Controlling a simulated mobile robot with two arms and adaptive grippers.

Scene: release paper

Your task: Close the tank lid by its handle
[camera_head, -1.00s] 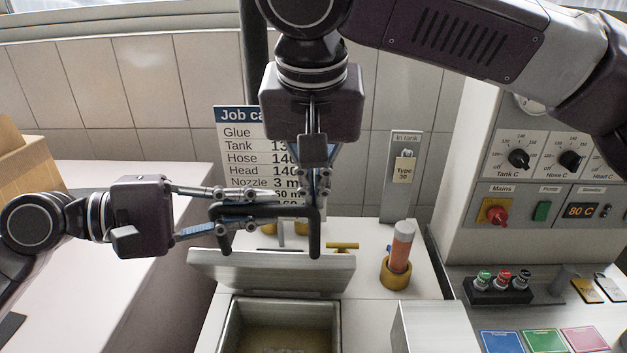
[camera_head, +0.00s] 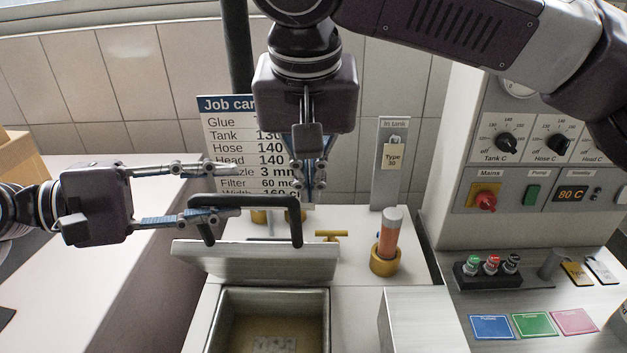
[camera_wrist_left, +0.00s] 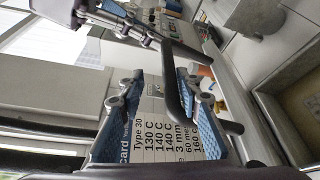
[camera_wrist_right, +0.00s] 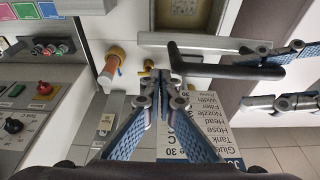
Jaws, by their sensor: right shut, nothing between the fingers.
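The tank lid (camera_head: 255,262) is a grey metal plate, raised and tilted back at the rear edge of the open tank (camera_head: 272,294). Its dark bar handle (camera_head: 250,202) stands out from the lid and also shows in the right wrist view (camera_wrist_right: 225,71). My left gripper (camera_head: 238,190) is open beside the handle's left part, fingers pointing right; its lower finger overlaps the bar in the head view. In the left wrist view the bar (camera_wrist_left: 176,85) crosses near the fingers; contact is unclear. My right gripper (camera_head: 308,193) is shut and empty, pointing down near the handle's right end.
A job card (camera_head: 225,130) stands behind the lid. An orange-filled cylinder in a brass base (camera_head: 385,262) and a brass valve (camera_head: 331,235) stand to the right. A control panel (camera_head: 535,165) is further right. A white table lies left, with a cardboard box (camera_head: 22,155).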

